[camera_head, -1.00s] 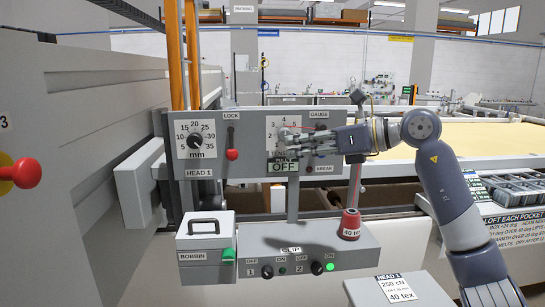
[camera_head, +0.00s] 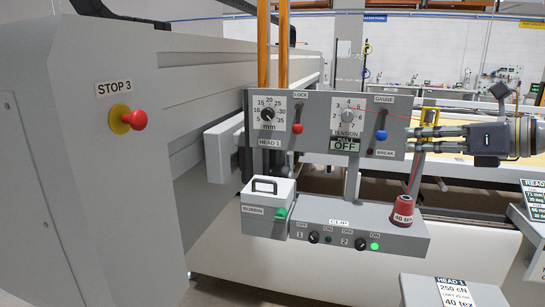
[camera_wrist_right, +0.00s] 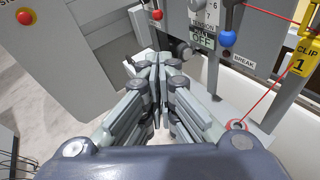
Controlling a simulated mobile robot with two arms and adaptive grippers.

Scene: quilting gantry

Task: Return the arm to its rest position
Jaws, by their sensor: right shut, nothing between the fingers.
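My right gripper (camera_head: 411,140) reaches in from the right edge, at the right end of the grey HEAD 1 panel (camera_head: 315,135). Its fingers point left and hold nothing. In the right wrist view the gripper (camera_wrist_right: 158,65) has its fingers closed together. The tension dial (camera_head: 347,115) and the blue-knobbed GAUGE lever (camera_head: 381,134) stand clear to the left of the fingers. The display below the dial reads OFF. My left gripper is not in view.
A red STOP 3 button (camera_head: 137,120) is on the grey housing at left. A yellow clip (camera_wrist_right: 305,57) and a red thread run close to the gripper.

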